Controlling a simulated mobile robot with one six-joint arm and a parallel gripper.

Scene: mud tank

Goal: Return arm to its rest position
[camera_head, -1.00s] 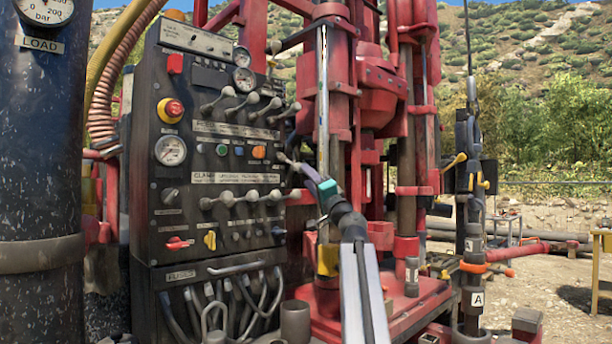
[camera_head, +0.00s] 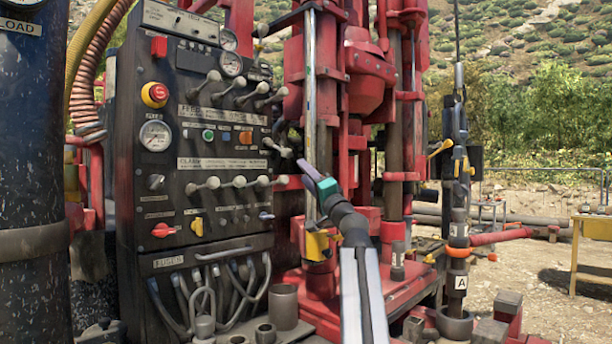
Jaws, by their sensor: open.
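My gripper (camera_head: 309,172) is at the end of my grey and black arm, which reaches up from the bottom middle of the view. The gripper has a purple-grey finger and a teal part. It is just right of the black control panel (camera_head: 190,130), near the right end of its levers (camera_head: 281,147). No object shows in it. A gap from the lever knobs seems to show, but depth is hard to judge.
A red drill rig (camera_head: 365,80) stands behind my arm. A dark cylinder (camera_head: 35,180) fills the left edge. A tool string marked A (camera_head: 459,280) stands at right. Open gravel (camera_head: 545,260) and a yellow table (camera_head: 597,226) lie further right.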

